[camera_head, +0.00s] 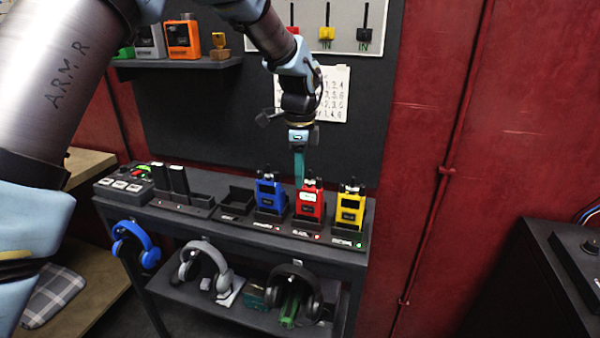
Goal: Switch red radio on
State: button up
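The red radio (309,203) stands upright in a dark holder on the shelf unit, between the blue radio (270,195) and the yellow radio (350,206). It has a pale display and dark knobs on top. My gripper (299,182) points down from above, with its teal fingertip end at the upper left of the red radio, close to its top. I cannot tell whether it touches. Only one narrow teal strip shows, so whether the fingers are open or shut is unclear.
An empty holder (236,204) and black upright units (178,180) stand left of the radios. A button box (124,186) is at the far left. Headphones (203,268) hang below the top. A wall panel (345,160) rises behind.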

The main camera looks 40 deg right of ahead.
grip_shut()
dwell(0.3)
jog(key=shift+m, duration=0.8)
jog(key=shift+o, duration=1.5)
grip_release()
notch_tip(320, 180, up, 11)
jog(key=b, duration=0.3)
jog(key=shift+a+f, duration=0.1)
